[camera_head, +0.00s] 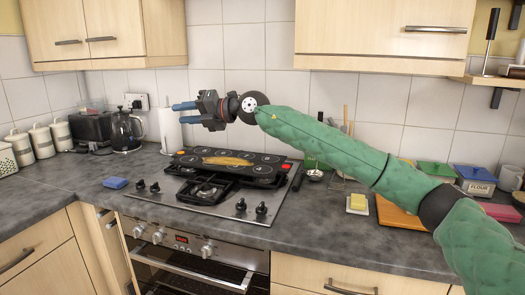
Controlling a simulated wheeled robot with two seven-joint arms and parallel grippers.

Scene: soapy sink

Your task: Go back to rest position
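My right arm, in a green quilted sleeve, reaches in from the right edge and across the counter. My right gripper (181,112) points left, above the back of the hob. Its two blue fingers are apart, with nothing between them. My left gripper and arm are not in view.
Below the gripper, a dark tray (228,163) with a yellow-orange item lies on the hob (196,201). A blue sponge (115,183) lies to the left. A coffee pot (125,132) and a paper roll (170,132) stand behind. Wall cabinets (383,32) hang above.

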